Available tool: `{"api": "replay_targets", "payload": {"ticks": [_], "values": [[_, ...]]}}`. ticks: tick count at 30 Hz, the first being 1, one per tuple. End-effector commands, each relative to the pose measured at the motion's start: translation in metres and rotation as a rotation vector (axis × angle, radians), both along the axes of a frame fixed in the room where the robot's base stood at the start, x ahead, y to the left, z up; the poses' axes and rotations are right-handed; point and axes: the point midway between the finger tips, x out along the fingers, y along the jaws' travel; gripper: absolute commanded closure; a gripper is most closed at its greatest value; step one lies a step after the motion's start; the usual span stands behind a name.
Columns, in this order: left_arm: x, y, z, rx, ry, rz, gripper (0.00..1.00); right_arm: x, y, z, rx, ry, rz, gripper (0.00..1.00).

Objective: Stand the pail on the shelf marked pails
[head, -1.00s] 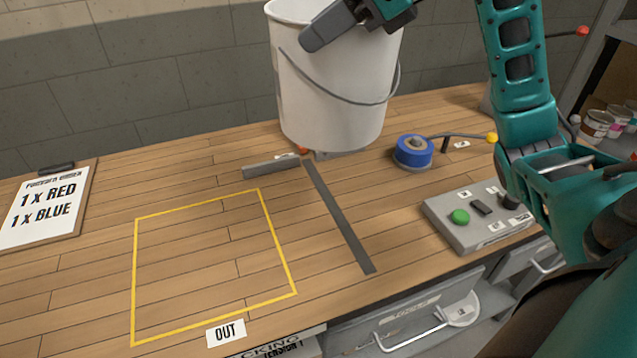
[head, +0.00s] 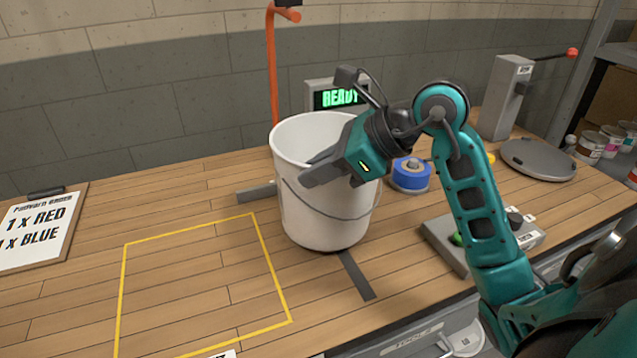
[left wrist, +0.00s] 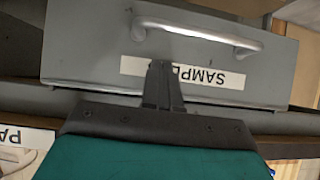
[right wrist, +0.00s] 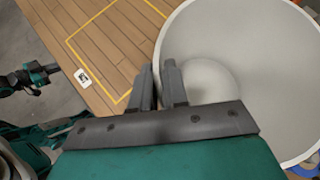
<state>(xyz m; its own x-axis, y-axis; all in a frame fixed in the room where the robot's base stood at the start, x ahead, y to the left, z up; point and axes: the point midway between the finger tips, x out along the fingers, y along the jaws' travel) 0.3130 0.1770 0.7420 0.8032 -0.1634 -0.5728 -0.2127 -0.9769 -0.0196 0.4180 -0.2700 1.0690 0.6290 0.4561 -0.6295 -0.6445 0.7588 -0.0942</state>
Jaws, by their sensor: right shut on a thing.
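The white pail (head: 312,215) with a thin wire handle is upright above or on the bench, right of the yellow outlined square. I cannot tell whether its base touches the wood. My right gripper (head: 325,170) is shut on its rim; in the right wrist view the fingers (right wrist: 160,88) straddle the pail wall, and the pail's inside (right wrist: 250,60) looks empty. My left gripper (left wrist: 162,85) looks shut and empty in front of a grey drawer marked SAMPLE. No shelf marked pails can be read; a cut-off label (left wrist: 25,136) shows only "PA".
A blue roll (head: 410,173), a grey button box (head: 450,245), a READY display (head: 340,97) and an orange post (head: 272,70) stand around the pail. A clipboard (head: 35,232) lies at left. Shelving with cans (head: 612,138) is at right. The yellow square (head: 200,290) is clear.

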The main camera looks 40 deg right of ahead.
Motion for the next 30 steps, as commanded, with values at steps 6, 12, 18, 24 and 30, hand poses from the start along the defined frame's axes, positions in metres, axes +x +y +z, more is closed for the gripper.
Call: {"api": "replay_targets", "payload": {"ticks": [6, 12, 18, 24, 30], "values": [[0.002, 0.0, -0.002, 0.0, -0.004, -0.001, 1.0, 0.0, 0.0, -0.022, 0.0, -0.002, 0.0, 1.0], [0.005, 0.0, -0.001, 0.0, -0.01, -0.001, 1.0, 0.0, 0.0, -0.021, 0.0, -0.003, 0.001, 1.0], [0.005, 0.0, -0.001, -0.001, -0.01, 0.0, 1.0, 0.0, 0.0, -0.023, 0.0, 0.001, 0.001, 0.74], [0.004, 0.0, -0.001, 0.0, -0.01, 0.001, 1.0, 0.0, 0.0, -0.023, 0.0, 0.001, 0.001, 0.6], [0.003, 0.0, -0.001, 0.0, -0.007, 0.0, 1.0, 0.0, 0.0, -0.021, 0.0, 0.0, 0.001, 0.6]]}}
